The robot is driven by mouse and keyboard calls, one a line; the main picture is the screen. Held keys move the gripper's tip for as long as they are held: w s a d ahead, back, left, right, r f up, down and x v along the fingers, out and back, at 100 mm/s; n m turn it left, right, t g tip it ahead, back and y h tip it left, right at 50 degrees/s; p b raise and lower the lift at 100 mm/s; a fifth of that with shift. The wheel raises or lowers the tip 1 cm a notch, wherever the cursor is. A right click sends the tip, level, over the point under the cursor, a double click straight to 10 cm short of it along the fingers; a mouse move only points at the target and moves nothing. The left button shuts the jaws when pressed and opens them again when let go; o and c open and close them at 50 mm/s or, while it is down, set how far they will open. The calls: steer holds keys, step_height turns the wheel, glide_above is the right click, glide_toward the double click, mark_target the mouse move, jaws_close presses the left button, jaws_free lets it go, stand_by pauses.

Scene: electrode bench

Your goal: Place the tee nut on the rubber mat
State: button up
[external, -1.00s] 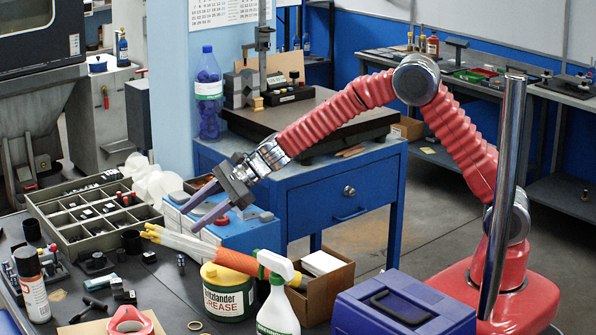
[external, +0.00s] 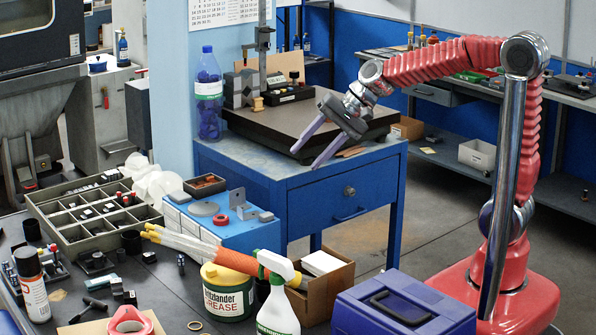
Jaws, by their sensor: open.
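My gripper (external: 309,157) is open, its two purple-grey fingers pointing down and left above the front of the blue cabinet (external: 316,205). Nothing shows between the fingers. I cannot pick out the tee nut with certainty. Small metal parts, including a grey block (external: 265,216), a grey disc (external: 204,209) and an upright bracket (external: 237,200), lie on the blue-sided case (external: 230,240) left of my gripper. I cannot tell which surface is the rubber mat; the dark bench top (external: 75,290) at lower left holds many small parts.
A dark plate (external: 270,128) lies on the cabinet beside my gripper, with a height gauge (external: 262,50) behind. A compartment tray (external: 95,235), a grease tub (external: 228,293), a spray bottle (external: 278,308) and a blue toolbox (external: 402,312) crowd the front.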

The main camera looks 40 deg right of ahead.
steer(key=s+d+f+n+h, duration=0.1)
steer(key=s+d+n+h, duration=0.2)
steer(key=s+d, duration=0.6)
steer(key=s+d+f+n+t+h, duration=0.1)
steer(key=s+d+n+h, duration=0.2)
steer(key=s+d, duration=0.6)
steer(key=d+h, duration=0.1)
steer(key=d, duration=0.5)
steer(key=shift+d+f+n, duration=0.2)
steer(key=shift+d+n, duration=0.1)
steer(key=shift+w, duration=0.1)
